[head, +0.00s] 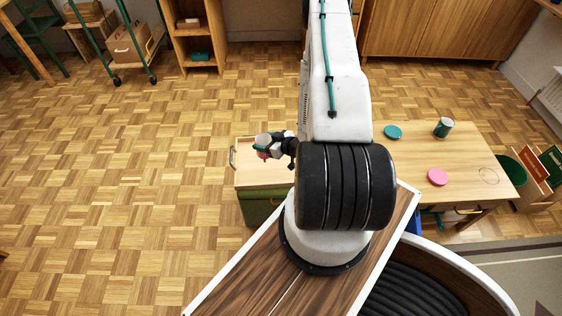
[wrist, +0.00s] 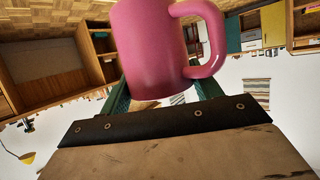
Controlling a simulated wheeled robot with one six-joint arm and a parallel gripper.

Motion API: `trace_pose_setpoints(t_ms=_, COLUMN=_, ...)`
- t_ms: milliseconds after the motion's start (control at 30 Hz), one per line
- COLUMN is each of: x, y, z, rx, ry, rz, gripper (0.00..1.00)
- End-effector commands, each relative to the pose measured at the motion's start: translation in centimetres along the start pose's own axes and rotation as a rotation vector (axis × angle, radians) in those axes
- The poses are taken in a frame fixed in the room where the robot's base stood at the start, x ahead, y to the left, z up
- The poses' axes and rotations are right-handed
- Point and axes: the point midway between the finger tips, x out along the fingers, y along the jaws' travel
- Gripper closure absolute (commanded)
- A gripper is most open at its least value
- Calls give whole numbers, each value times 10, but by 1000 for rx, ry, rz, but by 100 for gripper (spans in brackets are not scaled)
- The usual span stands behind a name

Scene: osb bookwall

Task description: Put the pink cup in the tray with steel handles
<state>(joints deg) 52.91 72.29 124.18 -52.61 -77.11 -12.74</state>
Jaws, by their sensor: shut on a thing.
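The pink cup (wrist: 155,45) fills the upper middle of the wrist view, its handle to the right. My gripper (wrist: 160,92) is shut on it, with green fingers at its sides. In the head view my gripper (head: 266,144) is over the wooden tray (head: 262,179), and only a little of the pink cup (head: 263,155) shows below it. A steel handle (head: 232,158) shows at the tray's left end; my arm covers its right part. I cannot tell whether the cup touches the tray floor.
The tray rests on a green cabinet (head: 259,209). On the wooden table (head: 465,150) to the right are a teal disc (head: 393,132), a pink disc (head: 437,177) and a dark green cup (head: 443,127). Open parquet floor lies to the left.

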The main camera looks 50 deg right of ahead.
Motion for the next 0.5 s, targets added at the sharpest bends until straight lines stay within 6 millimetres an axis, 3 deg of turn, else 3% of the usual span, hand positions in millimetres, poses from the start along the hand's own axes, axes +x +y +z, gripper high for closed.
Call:
trace_pose_setpoints(t_ms=33, x=-16, y=13, z=22, rx=7, ry=-2, rz=8, gripper=66)
trace_pose_setpoints(t_ms=200, x=-63, y=33, z=79, rx=0, ry=-1, rz=-6, gripper=66)
trace_pose_setpoints(t_ms=400, x=-102, y=35, z=124, rx=-6, ry=-1, rz=-18, gripper=66)
trace_pose_setpoints(t_ms=500, x=-111, y=33, z=134, rx=-10, ry=0, rz=-22, gripper=66)
